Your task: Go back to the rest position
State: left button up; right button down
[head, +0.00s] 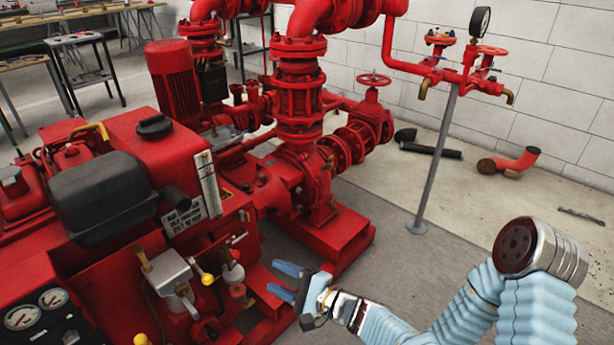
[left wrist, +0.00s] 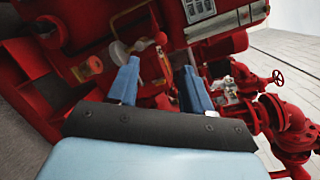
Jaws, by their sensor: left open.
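My left gripper (head: 279,279) is low in the middle of the head view, beside the front right side of the red pumpset (head: 205,280). Its two blue fingers are apart with nothing between them. In the left wrist view the left gripper (left wrist: 160,72) also shows open, its fingers pointing toward the red machine. I cannot tell whether a fingertip touches the machine. My pale blue arm runs from the gripper to the lower right of the head view. My right gripper is not in view.
A yellow-knobbed lever (head: 206,279) and gauges (head: 52,298) are on the machine front. A grey stand post (head: 437,160) holds red valves. Loose pipe parts (head: 510,163) lie near the white wall. Grey floor is clear between pump and arm. Tables (head: 80,40) stand back left.

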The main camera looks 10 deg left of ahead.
pick_arm(q)
jog(key=s+a+f+n+g+h, duration=0.1)
jog(key=s+a+f+g+h, duration=0.3)
jog(key=f, duration=0.6)
jog(key=s+a+f+n+g+h, duration=0.15)
jog(key=s+a+f+g, duration=0.35)
jog(key=f, duration=0.5)
jog(key=s+d+f+n+g+h, duration=0.2)
jog(key=s+d+f+n+h, duration=0.15)
jog(key=s+f+h, duration=0.35)
jog(key=w+d+r+n+t+h, duration=0.1)
jog(key=d+r+n+t+h, duration=0.1)
jog(key=d+n+t+h, duration=0.2)
jog(key=d+n+h, duration=0.1)
jog(key=n+h, duration=0.2)
jog(key=shift+w+d+r+t, duration=0.15)
jog(key=shift+d+r+t, duration=0.05)
jog(key=shift+t, duration=0.1)
jog(key=shift+h, duration=0.25)
